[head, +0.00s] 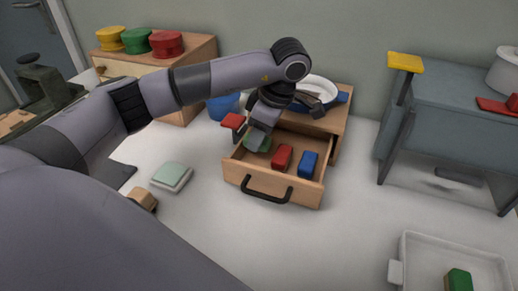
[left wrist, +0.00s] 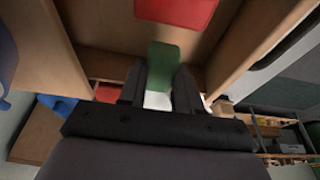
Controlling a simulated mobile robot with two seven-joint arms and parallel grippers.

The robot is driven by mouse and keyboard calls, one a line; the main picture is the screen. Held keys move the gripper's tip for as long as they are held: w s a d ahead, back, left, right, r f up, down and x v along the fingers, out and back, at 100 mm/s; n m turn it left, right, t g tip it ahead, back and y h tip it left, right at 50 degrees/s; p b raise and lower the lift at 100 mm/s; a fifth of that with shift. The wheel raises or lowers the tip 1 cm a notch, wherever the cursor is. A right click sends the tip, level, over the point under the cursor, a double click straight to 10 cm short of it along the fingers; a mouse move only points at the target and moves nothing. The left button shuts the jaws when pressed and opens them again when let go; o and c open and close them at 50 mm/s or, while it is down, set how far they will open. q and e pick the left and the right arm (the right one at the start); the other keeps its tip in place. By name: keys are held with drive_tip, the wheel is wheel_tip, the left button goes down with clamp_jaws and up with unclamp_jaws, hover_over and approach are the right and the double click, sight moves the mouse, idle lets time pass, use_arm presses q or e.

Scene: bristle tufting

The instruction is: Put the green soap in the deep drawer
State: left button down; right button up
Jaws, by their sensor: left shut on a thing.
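The green soap (left wrist: 165,66) is between the two fingers of my left gripper (left wrist: 160,88) in the left wrist view. In the head view the soap (head: 263,146) shows partly, at the back left of the open wooden drawer (head: 236,171), below my left gripper (head: 256,138). My gripper is shut on it and points down into the drawer. I cannot tell whether the soap touches the drawer floor. A red block (head: 282,158) and a blue block (head: 308,165) lie in the drawer to its right. My right gripper is not in view.
The drawer has a dark handle (head: 266,196). A red piece (head: 233,121) is beside my gripper. A white tray (head: 408,251) with a green block (head: 459,281) is at the lower right. A pale green box (head: 171,177) lies left of the drawer. A grey table (head: 450,90) stands right.

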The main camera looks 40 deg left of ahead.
use_arm(q)
drive_tip(key=shift+f, duration=1.9)
drive_tip(key=shift+f, duration=0.15)
drive_tip(key=c, duration=0.8)
unclamp_jaws()
drive_tip(key=p+v, duration=0.1)
drive_tip(key=v, duration=1.1)
drive_tip(key=shift+w+d+p, duration=0.1)
drive_tip(key=shift+p, duration=0.2)
